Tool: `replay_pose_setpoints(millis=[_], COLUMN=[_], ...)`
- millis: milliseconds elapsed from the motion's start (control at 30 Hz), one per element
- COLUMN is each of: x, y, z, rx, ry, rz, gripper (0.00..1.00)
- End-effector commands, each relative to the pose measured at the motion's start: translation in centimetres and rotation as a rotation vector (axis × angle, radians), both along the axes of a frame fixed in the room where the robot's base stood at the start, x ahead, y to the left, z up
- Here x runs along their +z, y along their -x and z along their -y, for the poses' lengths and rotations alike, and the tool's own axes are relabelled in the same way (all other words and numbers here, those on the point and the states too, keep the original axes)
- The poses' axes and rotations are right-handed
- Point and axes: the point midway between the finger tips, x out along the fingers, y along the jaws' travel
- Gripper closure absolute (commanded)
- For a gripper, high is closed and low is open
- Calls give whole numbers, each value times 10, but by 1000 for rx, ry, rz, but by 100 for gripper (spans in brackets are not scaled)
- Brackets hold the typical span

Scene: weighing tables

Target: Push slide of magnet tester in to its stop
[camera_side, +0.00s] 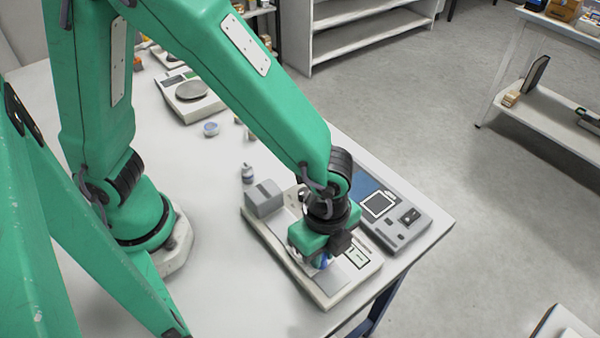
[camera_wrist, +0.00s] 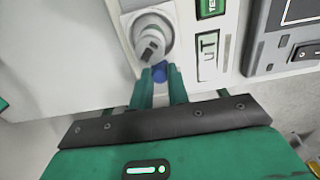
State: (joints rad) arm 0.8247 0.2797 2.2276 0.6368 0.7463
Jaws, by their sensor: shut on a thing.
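The magnet tester (camera_side: 262,227) is a long pale device near the table's front edge, with a grey block (camera_side: 264,197) at its far left end. My gripper (camera_side: 322,262) is low over its near half and hides part of it. In the wrist view, my gripper (camera_wrist: 160,82) is shut on a small blue knob (camera_wrist: 160,70), which seems to belong to the slide. Just beyond the knob is a round grey recess (camera_wrist: 129,27) with a pale cylindrical piece (camera_wrist: 150,45) in it. How far the slide is out is hidden.
A device with a blue panel and a display (camera_side: 379,205) stands close on the right of the tester. A small bottle (camera_side: 247,173) stands behind the grey block. A scale (camera_side: 192,92) and a small blue-grey round item (camera_side: 211,129) are farther back. Bare table (camera_side: 215,270) lies left.

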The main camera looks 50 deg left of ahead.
Motion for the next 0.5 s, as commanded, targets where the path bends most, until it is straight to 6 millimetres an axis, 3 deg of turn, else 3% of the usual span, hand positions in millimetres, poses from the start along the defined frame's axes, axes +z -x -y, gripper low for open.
replay_pose_setpoints(millis=[300, 500], x=[1, 1], y=[-2, -1], z=[-58, -76], rx=[6, 2], ry=[4, 5], rz=[4, 5], gripper=[100, 100])
